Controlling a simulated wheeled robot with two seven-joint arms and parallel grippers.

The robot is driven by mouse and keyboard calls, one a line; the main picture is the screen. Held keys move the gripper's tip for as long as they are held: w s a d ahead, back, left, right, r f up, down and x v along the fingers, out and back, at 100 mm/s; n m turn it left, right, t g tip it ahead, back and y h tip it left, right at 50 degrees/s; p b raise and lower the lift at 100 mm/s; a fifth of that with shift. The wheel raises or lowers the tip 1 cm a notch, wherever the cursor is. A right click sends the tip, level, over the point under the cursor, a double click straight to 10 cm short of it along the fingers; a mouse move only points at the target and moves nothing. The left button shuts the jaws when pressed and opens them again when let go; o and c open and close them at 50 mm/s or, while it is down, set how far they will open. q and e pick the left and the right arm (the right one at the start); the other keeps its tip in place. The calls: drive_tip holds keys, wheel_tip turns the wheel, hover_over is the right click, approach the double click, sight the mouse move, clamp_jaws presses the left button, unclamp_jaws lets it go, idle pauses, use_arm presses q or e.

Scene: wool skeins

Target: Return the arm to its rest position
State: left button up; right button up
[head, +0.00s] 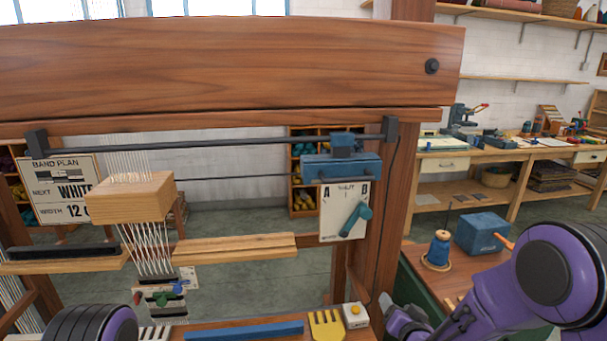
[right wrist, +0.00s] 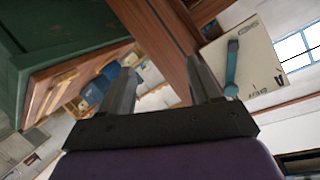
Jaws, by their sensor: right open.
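My right arm comes in from the lower right of the head view, purple with a black joint. Its gripper (head: 390,306) is low in the picture, in front of the loom's right post. In the right wrist view the two dark fingers (right wrist: 163,82) stand apart with nothing between them. The selector card (head: 344,212) marked A and B, with a teal lever (head: 355,220), hangs above and left of the gripper, apart from it. Only a rounded purple and black part of my left arm shows at the bottom left; its gripper is out of view.
The wooden loom frame (head: 230,67) fills the left and middle. A side table on the right holds a blue spool (head: 438,250) and a blue box (head: 482,234) close to my right arm. A yellow comb (head: 326,325) and a button box (head: 355,316) sit left of the gripper.

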drive_tip(key=s+d+f+g, duration=0.1)
drive_tip(key=s+f+g, duration=0.2)
drive_tip(key=s+f, duration=0.4)
drive_tip(key=s+d+f+g+h, duration=0.1)
drive_tip(key=s+f+g, duration=0.3)
drive_tip(key=s, duration=1.4)
drive_tip(key=s+d+f+g+h, duration=0.1)
drive_tip(key=s+d+f+g, duration=0.2)
drive_tip(key=s+f, duration=0.8)
drive_tip(key=shift+s+f+g, duration=0.2)
drive_tip(key=shift+s+g, duration=0.3)
drive_tip(key=shift+s, duration=0.55)
drive_tip(key=shift+w, duration=0.1)
